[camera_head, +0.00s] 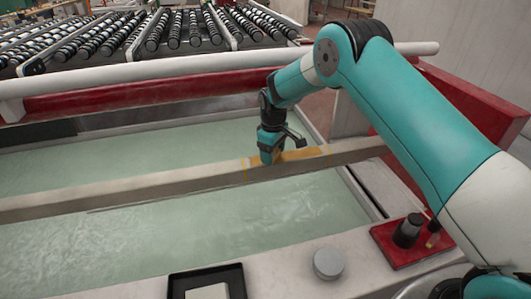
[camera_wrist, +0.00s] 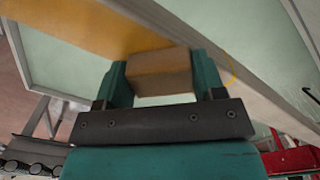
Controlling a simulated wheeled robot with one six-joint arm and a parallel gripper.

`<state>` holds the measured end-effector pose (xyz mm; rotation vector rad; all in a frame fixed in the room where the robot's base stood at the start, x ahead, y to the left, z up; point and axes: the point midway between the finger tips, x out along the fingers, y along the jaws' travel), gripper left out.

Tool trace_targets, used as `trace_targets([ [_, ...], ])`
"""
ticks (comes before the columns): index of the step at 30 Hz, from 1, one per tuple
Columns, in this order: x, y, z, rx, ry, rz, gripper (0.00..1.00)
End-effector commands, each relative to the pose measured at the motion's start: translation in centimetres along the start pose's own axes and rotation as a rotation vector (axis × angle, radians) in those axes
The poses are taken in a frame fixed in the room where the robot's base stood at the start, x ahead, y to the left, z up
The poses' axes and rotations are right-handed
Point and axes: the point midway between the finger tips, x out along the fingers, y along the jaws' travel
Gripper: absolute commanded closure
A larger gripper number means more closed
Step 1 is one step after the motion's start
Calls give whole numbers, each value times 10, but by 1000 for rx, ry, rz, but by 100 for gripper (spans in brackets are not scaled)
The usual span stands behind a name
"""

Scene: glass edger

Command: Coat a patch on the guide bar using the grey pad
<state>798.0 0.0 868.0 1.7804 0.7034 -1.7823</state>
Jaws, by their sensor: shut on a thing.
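The guide bar (camera_head: 110,192) is a long pale beam running across the pale green water trough. A yellow-orange coated area (camera_head: 302,155) shows on it around my gripper (camera_head: 268,158), with a thin yellow outline near its ends. In the wrist view the coated area (camera_wrist: 85,28) spreads left of the pad, and a curved yellow line shows at right. My gripper (camera_wrist: 165,82) is shut on the pad (camera_wrist: 160,68), a block that looks brownish grey. The pad is at the bar's face; whether it touches is unclear. The head view hides the pad behind the fingers.
A black tray (camera_head: 236,280) with a pale block stands at the front edge, beside a round grey lid (camera_head: 328,263). A red tray (camera_head: 390,254) holding a dark bottle (camera_head: 408,231) is at right. A red rail (camera_head: 130,98) and rollers lie behind.

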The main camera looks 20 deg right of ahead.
Motion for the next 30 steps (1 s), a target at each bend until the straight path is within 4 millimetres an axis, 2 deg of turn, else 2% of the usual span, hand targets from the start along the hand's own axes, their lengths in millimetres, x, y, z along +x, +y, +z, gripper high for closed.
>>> trace_targets([
  [11,-2,2,1,-1,1,0,56],
  [30,-61,1,1,-1,1,0,56],
])
